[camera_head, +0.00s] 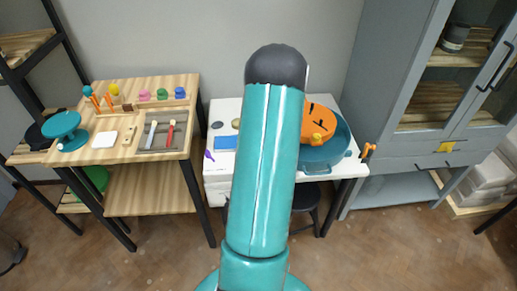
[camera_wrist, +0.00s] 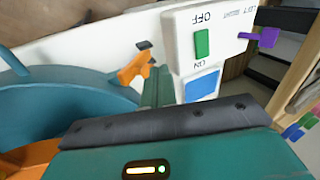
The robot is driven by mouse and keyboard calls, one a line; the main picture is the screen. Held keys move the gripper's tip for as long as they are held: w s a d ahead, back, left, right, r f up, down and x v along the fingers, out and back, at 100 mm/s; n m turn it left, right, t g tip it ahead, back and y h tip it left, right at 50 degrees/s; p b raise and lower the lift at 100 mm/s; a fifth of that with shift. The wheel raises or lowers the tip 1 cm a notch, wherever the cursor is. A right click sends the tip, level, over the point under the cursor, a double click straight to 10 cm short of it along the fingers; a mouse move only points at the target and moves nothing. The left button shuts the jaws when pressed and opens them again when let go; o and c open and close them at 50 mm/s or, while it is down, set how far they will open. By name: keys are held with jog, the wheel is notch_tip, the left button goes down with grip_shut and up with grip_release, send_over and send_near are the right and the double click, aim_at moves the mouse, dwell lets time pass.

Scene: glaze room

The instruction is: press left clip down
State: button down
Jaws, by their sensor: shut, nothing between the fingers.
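An orange clip (camera_wrist: 135,68) with a dark tip shows in the wrist view, between the rim of the teal basin (camera_wrist: 60,92) and the white switch panel (camera_wrist: 238,22). My gripper (camera_wrist: 158,75) is shut and empty, with its dark green fingers just right of the clip in the picture; I cannot tell whether they touch it. In the head view my arm hides the gripper and this clip. Another orange clip (camera_head: 368,151) is visible at the basin's right side, and the basin (camera_head: 338,152) holds an orange disc (camera_head: 319,124) with black marks.
A wooden workbench (camera_head: 150,88) with tools stands at left. A grey cabinet (camera_head: 400,60) stands at right.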

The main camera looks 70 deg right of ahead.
jog(key=shift+s+d+f+t+y, duration=0.15)
jog(key=shift+s+d+t+y, duration=0.1)
jog(key=shift+s+t, duration=0.2)
jog(key=shift+s+d+f+t+y, duration=0.15)
jog(key=shift+s+d+t, duration=0.05)
jog(key=shift+s+t, duration=0.25)
jog(key=s+t, duration=0.1)
jog(key=d+f+t+y, duration=0.1)
jog(key=shift+s+t, duration=0.3)
jog(key=shift+s, duration=0.2)
jog(key=shift+r, duration=0.75)
jog(key=shift+r, duration=0.1)
